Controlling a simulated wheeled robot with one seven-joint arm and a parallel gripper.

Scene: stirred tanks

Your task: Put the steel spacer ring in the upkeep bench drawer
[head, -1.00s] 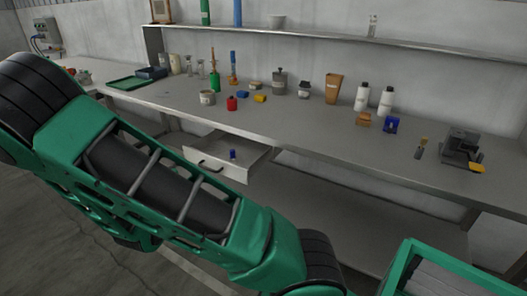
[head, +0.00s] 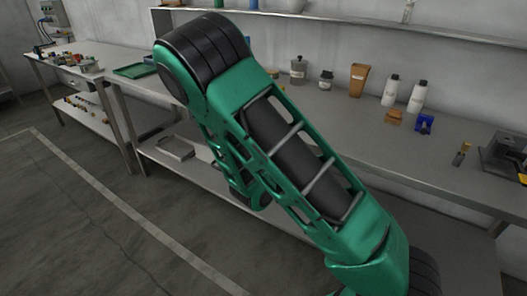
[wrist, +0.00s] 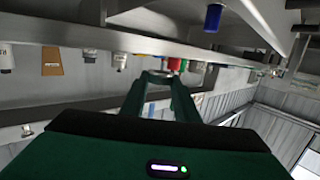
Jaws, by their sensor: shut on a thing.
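My gripper (wrist: 160,80) shows in the wrist view with its two fingers shut on a small grey ring, the steel spacer ring (wrist: 160,73), held at the fingertips. The wrist picture looks upside down, with bench items hanging downward. A pale panel (wrist: 258,22) at its top right may be part of the upkeep bench drawer, with a small blue object (wrist: 213,17) beside it. In the head view the bench (head: 455,150) runs along the wall. My green arm crosses in front of it and hides the drawer. My gripper is out of that view.
White bottles (head: 416,97), a brown container (head: 357,79), a blue item (head: 424,124) and a dark device (head: 503,155) stand on the bench. A wall shelf (head: 350,22) runs above. A grey tray (head: 175,147) lies on the lower shelf. Floor at left is clear.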

